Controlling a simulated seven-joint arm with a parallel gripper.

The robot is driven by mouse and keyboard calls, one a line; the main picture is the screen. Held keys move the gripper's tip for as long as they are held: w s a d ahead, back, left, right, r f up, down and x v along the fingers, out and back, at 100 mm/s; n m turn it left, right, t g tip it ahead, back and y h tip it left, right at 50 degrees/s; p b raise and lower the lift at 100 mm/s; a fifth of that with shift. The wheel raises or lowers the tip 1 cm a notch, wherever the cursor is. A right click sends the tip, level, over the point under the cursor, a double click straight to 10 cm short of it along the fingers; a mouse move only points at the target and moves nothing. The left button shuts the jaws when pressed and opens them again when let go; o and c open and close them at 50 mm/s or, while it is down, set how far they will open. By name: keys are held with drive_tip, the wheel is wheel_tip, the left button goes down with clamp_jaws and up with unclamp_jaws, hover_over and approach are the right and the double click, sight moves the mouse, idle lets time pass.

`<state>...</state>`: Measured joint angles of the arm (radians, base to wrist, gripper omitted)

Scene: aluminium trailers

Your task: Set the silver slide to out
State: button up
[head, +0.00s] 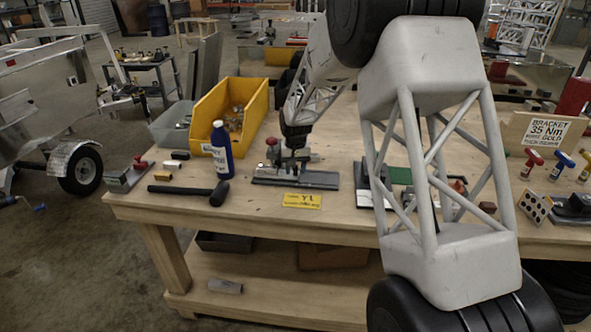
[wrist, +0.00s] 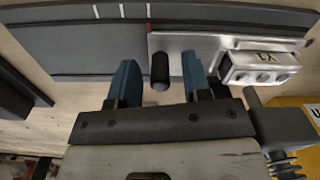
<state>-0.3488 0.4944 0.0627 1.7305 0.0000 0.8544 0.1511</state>
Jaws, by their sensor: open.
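The silver slide (wrist: 215,44) is a bright plate on a dark grey rail (wrist: 75,50). It carries an upright black knob (wrist: 160,71) and a silver block marked Y1 (wrist: 262,67). Its left edge lies by a red mark on the rail in the wrist view. My gripper (wrist: 159,66) is open, with one blue finger on each side of the knob. Gaps show between knob and fingers; I see no contact. In the head view my gripper (head: 294,151) is over the rail (head: 315,182) on the bench, and it and the arm partly hide the slide.
A blue bottle (head: 221,150) and a black-headed hammer (head: 190,190) are left of the rail. A yellow bin (head: 212,105) stands behind. A yellow Y1 label (head: 302,200) lies in front. A green-topped fixture (head: 399,175) is to the right, partly behind my arm.

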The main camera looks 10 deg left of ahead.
sight(336, 180)
drive_tip(key=shift+f, duration=0.25)
drive_tip(key=shift+c, duration=0.2)
clamp_jaws()
drive_tip(key=d, duration=1.4)
drive_tip(key=shift+d, duration=0.1)
drive_tip(key=shift+c, duration=0.2)
unclamp_jaws()
drive_tip(key=shift+d, duration=0.1)
drive_tip(key=shift+o, duration=0.4)
